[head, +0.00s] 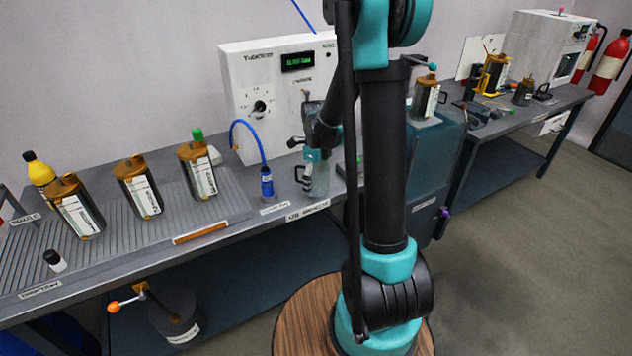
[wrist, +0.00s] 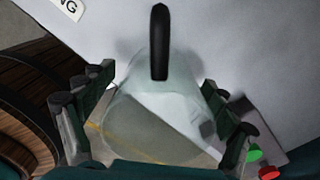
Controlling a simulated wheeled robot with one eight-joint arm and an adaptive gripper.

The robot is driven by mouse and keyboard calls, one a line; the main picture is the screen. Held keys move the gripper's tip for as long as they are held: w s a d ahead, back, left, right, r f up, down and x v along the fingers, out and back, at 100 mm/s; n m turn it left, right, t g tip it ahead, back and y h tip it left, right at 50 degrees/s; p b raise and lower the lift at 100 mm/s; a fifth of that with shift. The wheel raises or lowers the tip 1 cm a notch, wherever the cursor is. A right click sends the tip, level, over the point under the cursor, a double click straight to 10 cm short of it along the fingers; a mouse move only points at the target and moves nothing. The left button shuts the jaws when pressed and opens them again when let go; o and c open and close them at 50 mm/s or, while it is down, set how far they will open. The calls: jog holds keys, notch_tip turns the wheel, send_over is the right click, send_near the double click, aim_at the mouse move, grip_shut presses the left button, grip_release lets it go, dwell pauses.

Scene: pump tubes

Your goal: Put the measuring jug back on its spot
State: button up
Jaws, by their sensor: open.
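The measuring jug (head: 320,182) is clear, with a black handle. In the head view it appears upright at the bench's front edge, just behind a white label (head: 307,211) whose text is too small to read surely. My gripper (head: 314,156) is at the jug's upper part. In the wrist view the jug (wrist: 150,125) lies between the fingers of my open gripper (wrist: 160,108), one finger on each side, with the handle (wrist: 159,42) pointing to the top. I cannot tell whether the fingers touch the jug, and its base is hard to make out.
A blue nozzle (head: 267,183) on a blue hose stands just left of the jug. The white machine (head: 250,100) stands behind. Several brown canisters (head: 139,187) stand on the ribbed tray to the left. A teal tank (head: 437,160) is right of my arm. Red and green buttons (wrist: 268,172) show in the wrist view.

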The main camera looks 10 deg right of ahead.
jog(key=shift+r, duration=0.1)
notch_tip(320, 180, up, 11)
jog(key=s+d+f+n+t, duration=0.1)
jog(key=s+f+n, duration=0.3)
jog(key=s+n, duration=0.6)
jog(key=s+d+f+n+t, duration=0.1)
jog(key=s+f+n+t, duration=0.2)
jog(key=s+n, duration=0.8)
jog(key=f+n, duration=0.1)
jog(key=n, duration=0.3)
jog(key=shift+s+d+n, duration=0.25)
jog(key=shift+d+n, duration=0.05)
jog(key=shift+d, duration=0.05)
